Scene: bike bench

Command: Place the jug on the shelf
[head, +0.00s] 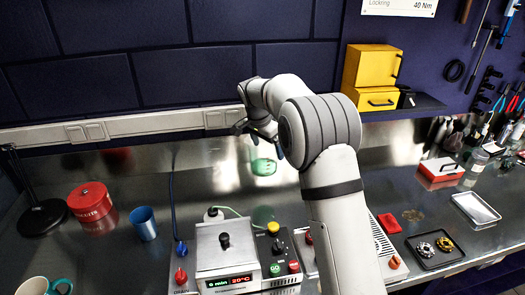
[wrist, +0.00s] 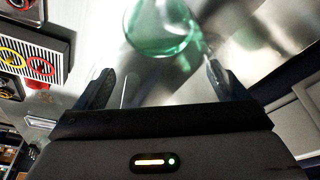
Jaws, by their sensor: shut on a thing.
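The jug (head: 263,167) is a clear vessel with a green tint. It hangs below my gripper (head: 262,136) in the head view, apart from the steel bench, with a faint green reflection under it. In the wrist view the jug (wrist: 158,28) shows at the top, beyond and between the fingers of my gripper (wrist: 160,85). My gripper is shut on it; the exact contact is hard to see. The shelf (head: 425,103) is a dark ledge on the wall at the right, with yellow boxes on its left part and bare room on its right.
A digital heater unit (head: 222,252) with knobs stands on the bench below the jug. A red tin (head: 91,203) and a blue cup (head: 144,224) stand at the left. The yellow boxes (head: 371,66) stand at the shelf's left. A red-and-white box (head: 440,172) is at the right.

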